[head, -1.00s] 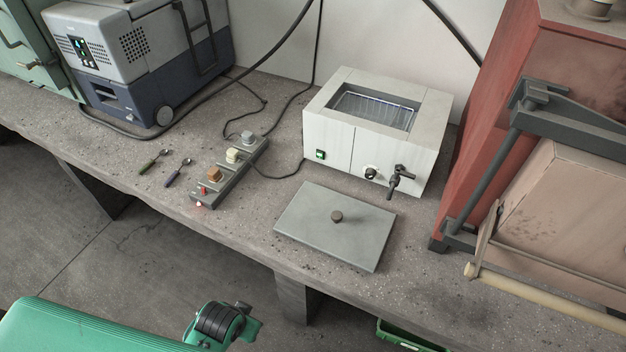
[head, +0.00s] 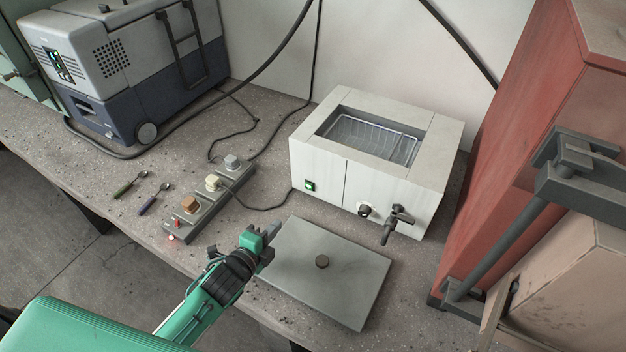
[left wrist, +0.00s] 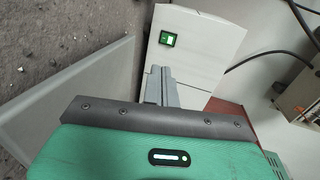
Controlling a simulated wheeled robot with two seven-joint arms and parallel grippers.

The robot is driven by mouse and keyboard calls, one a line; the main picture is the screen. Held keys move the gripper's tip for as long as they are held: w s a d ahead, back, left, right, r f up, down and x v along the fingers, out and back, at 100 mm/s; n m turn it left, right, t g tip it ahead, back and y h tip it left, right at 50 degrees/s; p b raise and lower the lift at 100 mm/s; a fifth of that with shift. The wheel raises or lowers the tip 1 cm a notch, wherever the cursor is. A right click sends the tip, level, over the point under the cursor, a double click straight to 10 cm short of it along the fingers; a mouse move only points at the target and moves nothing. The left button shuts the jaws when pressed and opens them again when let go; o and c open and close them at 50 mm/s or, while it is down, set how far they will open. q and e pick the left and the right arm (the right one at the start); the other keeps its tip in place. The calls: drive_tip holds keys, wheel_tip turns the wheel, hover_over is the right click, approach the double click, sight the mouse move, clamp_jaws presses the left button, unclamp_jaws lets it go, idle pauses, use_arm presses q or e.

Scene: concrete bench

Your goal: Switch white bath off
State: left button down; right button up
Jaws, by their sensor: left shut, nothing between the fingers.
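The white bath (head: 335,170) stands on the bench right of centre in the head view, with its basin uncovered and a wire rack inside. Its green switch (head: 310,185) is lit, low on the left of the front face. The switch also shows near the top of the left wrist view (left wrist: 167,39). My left gripper (head: 274,230) is shut and empty, in front of the bath and over the left edge of the grey lid. In the left wrist view its fingers (left wrist: 161,84) point toward the bath's front, apart from the switch. My right gripper is out of view.
The flat grey lid (head: 345,278) with a dark knob lies before the bath. A power strip (head: 207,204) with plugs and a red light is to the left. The bath has a knob and a tap (head: 392,222). A red furnace (head: 535,130) stands at right.

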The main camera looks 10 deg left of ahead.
sight(308, 187)
use_arm(q)
drive_tip(key=shift+w+r, duration=0.2)
drive_tip(key=shift+w, duration=0.05)
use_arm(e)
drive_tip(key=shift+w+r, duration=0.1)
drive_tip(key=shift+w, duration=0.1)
use_arm(q)
drive_tip(key=shift+w+d, duration=0.1)
